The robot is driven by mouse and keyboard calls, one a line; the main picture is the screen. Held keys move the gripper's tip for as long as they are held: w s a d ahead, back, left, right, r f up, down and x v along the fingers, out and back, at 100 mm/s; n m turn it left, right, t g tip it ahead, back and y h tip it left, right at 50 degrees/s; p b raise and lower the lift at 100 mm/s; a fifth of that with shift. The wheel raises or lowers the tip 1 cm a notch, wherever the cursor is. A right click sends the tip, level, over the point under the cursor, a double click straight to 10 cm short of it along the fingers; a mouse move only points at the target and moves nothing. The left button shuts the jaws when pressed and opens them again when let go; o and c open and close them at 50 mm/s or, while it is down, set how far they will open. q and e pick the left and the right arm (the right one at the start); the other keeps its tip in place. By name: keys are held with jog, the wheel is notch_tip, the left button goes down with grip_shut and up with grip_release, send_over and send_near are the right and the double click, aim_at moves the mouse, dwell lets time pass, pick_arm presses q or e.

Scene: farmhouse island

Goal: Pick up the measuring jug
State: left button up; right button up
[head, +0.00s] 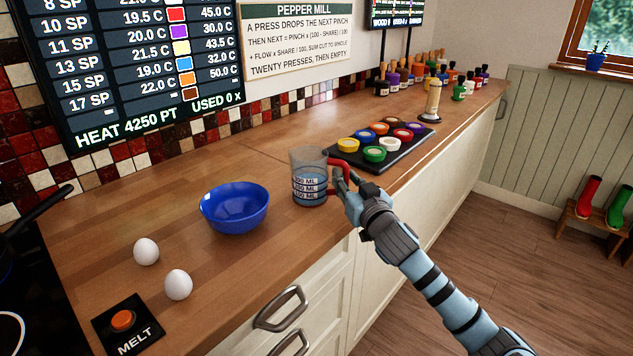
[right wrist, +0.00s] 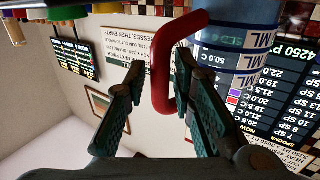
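The measuring jug (head: 309,177) stands upright on the wooden worktop. It is clear, with printed ML marks, a bluish lower part and a red handle on its right side. My right gripper (head: 338,178) is at the handle, its arm reaching in from the lower right. In the right wrist view, the red handle (right wrist: 161,85) passes between the two fingers of my right gripper (right wrist: 158,72). The fingers are apart, with a visible gap beside the handle. The jug's body (right wrist: 242,40) shows at the upper right there. My left gripper is not in view.
A blue bowl (head: 235,208) stands left of the jug, with two white eggs (head: 146,251) nearer the front left. A black tray (head: 402,150) of coloured pots lies behind the jug to the right. A MELT button (head: 123,320) is at the near left.

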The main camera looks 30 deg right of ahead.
jog(key=shift+w+d+f, duration=0.15)
jog(key=shift+w, duration=0.4)
jog(key=shift+s, duration=0.1)
grip_shut()
jog(key=shift+r, duration=0.2)
notch_tip(320, 180, up, 20)
jog(key=p, duration=0.5)
jog(key=shift+p, duration=0.4)
jog(key=shift+f, duration=0.1)
